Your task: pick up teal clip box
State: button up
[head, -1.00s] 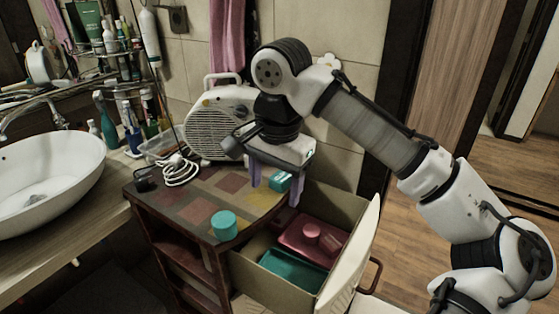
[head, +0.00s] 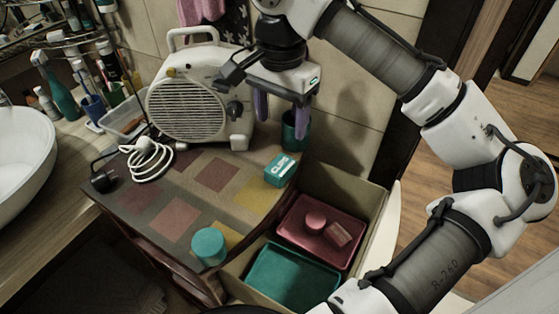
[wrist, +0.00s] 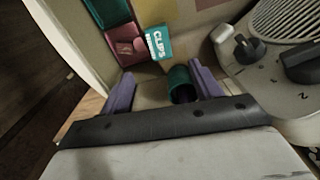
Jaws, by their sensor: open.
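The teal clip box (head: 281,170), a small box with a white "CLIPS" label, lies on the patterned cabinet top near its right edge, beside the open drawer. It also shows in the wrist view (wrist: 158,43), beyond the fingertips. My gripper (head: 281,128) has two purple fingers spread apart with nothing between them in its grasp. It hangs above and behind the box in the head view, apart from it. In the wrist view the fingers (wrist: 160,72) straddle a dark teal cup (wrist: 181,85) in the picture; how close they are to it I cannot tell.
A white heater (head: 190,95) with a dark knob stands left of my gripper. A white coiled cord (head: 147,160) lies on the cabinet top. A teal round container (head: 208,246) stands near the front edge. The open drawer holds a pink tray (head: 290,232) and a teal tray (head: 270,278).

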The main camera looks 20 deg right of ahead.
aim_at(281, 165)
notch_tip(281, 165, down, 12)
jog(key=shift+s+f+p, duration=0.1)
jog(key=shift+s+p, duration=0.05)
jog(key=shift+p, duration=1)
jog(key=shift+c, duration=0.3)
jog(key=c, duration=1)
